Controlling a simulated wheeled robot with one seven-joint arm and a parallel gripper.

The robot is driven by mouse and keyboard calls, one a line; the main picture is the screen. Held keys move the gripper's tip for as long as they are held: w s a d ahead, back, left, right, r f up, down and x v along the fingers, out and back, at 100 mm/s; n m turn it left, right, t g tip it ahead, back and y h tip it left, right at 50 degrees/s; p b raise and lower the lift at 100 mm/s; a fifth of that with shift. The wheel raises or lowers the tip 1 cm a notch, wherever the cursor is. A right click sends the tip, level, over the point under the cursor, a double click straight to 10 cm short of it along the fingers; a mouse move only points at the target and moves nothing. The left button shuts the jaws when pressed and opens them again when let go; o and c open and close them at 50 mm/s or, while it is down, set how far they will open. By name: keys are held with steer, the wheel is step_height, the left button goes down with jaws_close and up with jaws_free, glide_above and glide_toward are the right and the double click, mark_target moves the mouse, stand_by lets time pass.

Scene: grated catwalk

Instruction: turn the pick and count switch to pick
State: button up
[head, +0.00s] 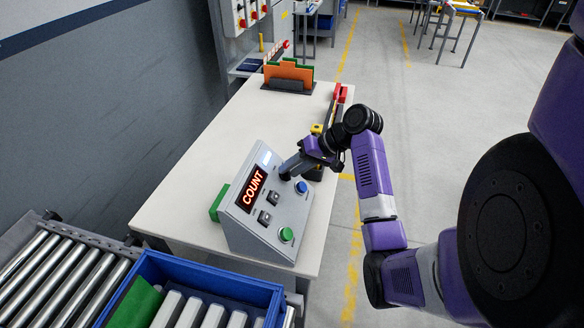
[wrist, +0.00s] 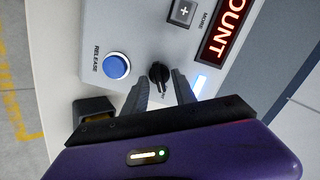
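The pick and count switch is a black rotary knob (wrist: 158,74) on the sloped grey control box (head: 240,222), near the blue button. The red display (head: 252,188) on the box reads COUNT. My gripper (wrist: 160,85) is at the knob, with its two dark fingers apart, one on each side of it. The wrist view does not show clearly whether the fingers touch the knob. In the head view my gripper (head: 285,172) hides most of the knob.
The box also carries a blue release button (wrist: 117,66), a green button (head: 286,234) and black plus and minus keys (head: 265,217). It stands on a white table (head: 185,192). A blue crate (head: 215,284) and a roller conveyor (head: 60,277) are at the near left. Orange dividers (head: 289,75) stand at the far end.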

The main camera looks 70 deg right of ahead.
steer(key=shift+w+f, duration=0.1)
steer(key=shift+f, duration=0.05)
steer(key=shift+c, duration=0.4)
jaws_close()
steer(key=n+b, duration=0.2)
steer(key=n, duration=0.4)
steer(key=shift+w+a, duration=0.1)
steer(key=n+b, duration=0.2)
steer(key=n, duration=0.3)
steer(key=shift+a+n+h+b, duration=0.1)
steer(key=shift+n+h+b, duration=0.2)
steer(key=shift+h, duration=0.1)
